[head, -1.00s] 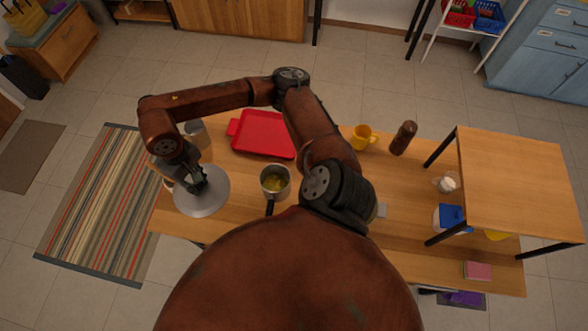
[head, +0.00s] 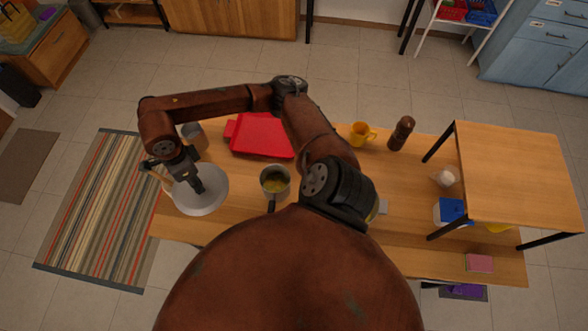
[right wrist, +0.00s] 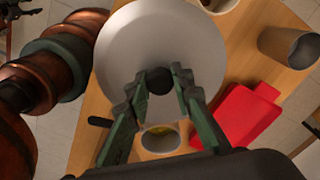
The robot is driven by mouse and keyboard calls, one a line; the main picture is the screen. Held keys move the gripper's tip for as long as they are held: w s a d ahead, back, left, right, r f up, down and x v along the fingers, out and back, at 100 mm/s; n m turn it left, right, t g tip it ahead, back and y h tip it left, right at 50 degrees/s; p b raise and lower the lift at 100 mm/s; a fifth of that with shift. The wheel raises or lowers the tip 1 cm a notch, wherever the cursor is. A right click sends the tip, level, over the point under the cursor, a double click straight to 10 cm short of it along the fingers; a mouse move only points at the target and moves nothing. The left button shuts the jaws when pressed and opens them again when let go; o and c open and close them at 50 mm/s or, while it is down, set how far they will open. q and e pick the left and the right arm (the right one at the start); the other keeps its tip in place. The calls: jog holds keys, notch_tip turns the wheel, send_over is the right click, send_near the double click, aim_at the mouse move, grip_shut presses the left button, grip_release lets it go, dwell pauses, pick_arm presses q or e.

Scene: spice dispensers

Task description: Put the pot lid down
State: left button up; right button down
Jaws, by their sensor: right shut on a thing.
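The pot lid (head: 214,198) is a round pale grey disc over the left end of the wooden table in the head view. My right gripper (head: 197,186) is above it. In the right wrist view the fingers (right wrist: 172,84) are shut on the dark knob at the middle of the lid (right wrist: 160,45). I cannot tell whether the lid touches the table. The pot (head: 275,173), with yellowish contents and a dark handle, stands right of the lid, uncovered. The pot also shows beyond the fingers in the right wrist view (right wrist: 160,153). My left gripper is not in view.
A red tray (head: 258,143) lies behind the pot. A grey canister (head: 193,132) stands behind the lid. A pale round container (head: 152,183) is partly hidden beside my gripper. A yellow mug (head: 359,134) and a brown grinder (head: 401,133) stand farther right.

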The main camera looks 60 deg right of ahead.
jog(key=m, duration=0.5)
jog(key=shift+f, duration=0.1)
jog(key=m, duration=0.4)
jog(key=shift+a+f+m, duration=0.1)
jog(key=shift+f+m, duration=0.05)
jog(key=shift+m, duration=0.25)
jog(key=shift+w+m, duration=0.1)
jog(key=shift+m, duration=1)
jog(key=m, duration=0.6)
jog(key=shift+f+m, duration=0.2)
jog(key=shift+m, duration=0.2)
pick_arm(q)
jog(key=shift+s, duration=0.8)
pick_arm(e)
jog(key=m, duration=0.4)
jog(key=shift+w+f+m, duration=0.1)
jog(key=shift+f+m, duration=0.05)
jog(key=shift+m, duration=0.15)
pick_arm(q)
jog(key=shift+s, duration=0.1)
pick_arm(e)
notch_tip(320, 180, down, 18)
jog(key=shift+f, duration=0.1)
jog(key=c, duration=1.7)
grip_release()
